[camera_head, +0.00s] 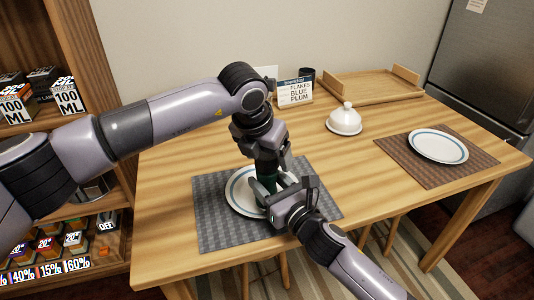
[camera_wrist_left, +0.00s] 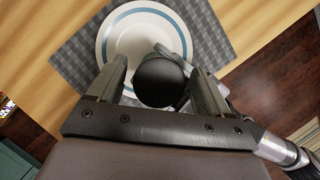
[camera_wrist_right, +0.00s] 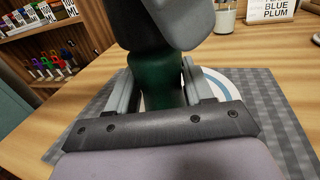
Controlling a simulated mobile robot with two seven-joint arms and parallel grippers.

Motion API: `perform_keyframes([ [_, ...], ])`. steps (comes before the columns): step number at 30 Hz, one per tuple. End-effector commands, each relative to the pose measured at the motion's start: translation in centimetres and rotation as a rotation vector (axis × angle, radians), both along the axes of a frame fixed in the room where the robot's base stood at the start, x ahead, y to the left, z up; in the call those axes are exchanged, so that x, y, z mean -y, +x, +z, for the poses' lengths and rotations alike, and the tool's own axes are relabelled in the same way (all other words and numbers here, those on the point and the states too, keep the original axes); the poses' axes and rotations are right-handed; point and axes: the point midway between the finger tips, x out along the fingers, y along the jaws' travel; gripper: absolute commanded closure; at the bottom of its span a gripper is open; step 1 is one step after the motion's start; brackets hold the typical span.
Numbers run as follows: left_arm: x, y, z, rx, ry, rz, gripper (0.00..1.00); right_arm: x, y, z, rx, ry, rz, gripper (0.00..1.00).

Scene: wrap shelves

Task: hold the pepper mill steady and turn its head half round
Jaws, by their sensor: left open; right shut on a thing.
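The pepper mill has a dark green body, which shows in the right wrist view (camera_wrist_right: 157,82) and partly in the head view (camera_head: 263,198). Its round black head shows from above in the left wrist view (camera_wrist_left: 160,84). My right gripper (camera_head: 275,196) is shut on the green body from the front right. My left gripper (camera_head: 268,172) points straight down over the mill. Its open fingers stand on either side of the black head, with a visible gap at each side. In the head view my grippers hide most of the mill.
A white domed cover (camera_head: 344,121), a menu card (camera_head: 296,92), a wooden tray (camera_head: 375,88) and a second plate (camera_head: 438,147) are further off. Shelves stand left.

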Motion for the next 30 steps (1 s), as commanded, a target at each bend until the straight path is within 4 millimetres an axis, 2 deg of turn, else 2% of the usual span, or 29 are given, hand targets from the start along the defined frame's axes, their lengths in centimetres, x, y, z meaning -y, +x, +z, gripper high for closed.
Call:
perform_keyframes([
  [7,-0.01,0.03,-0.08,0.000,0.000,0.000,0.21,0.01,-0.02,-0.13,-0.003,-0.002,-0.001,0.85],
  [12,0.00,0.02,-0.06,0.000,0.000,0.000,0.75,0.02,-0.01,-0.13,-0.003,-0.002,-0.001,0.85],
  [22,-0.01,0.03,-0.02,-0.001,0.000,-0.028,0.76,0.02,-0.01,-0.13,-0.003,-0.002,-0.001,0.85],
  [30,-0.04,0.08,-0.01,-0.001,0.001,-0.174,0.76,0.01,-0.02,-0.13,-0.002,-0.002,-0.001,0.85],
])
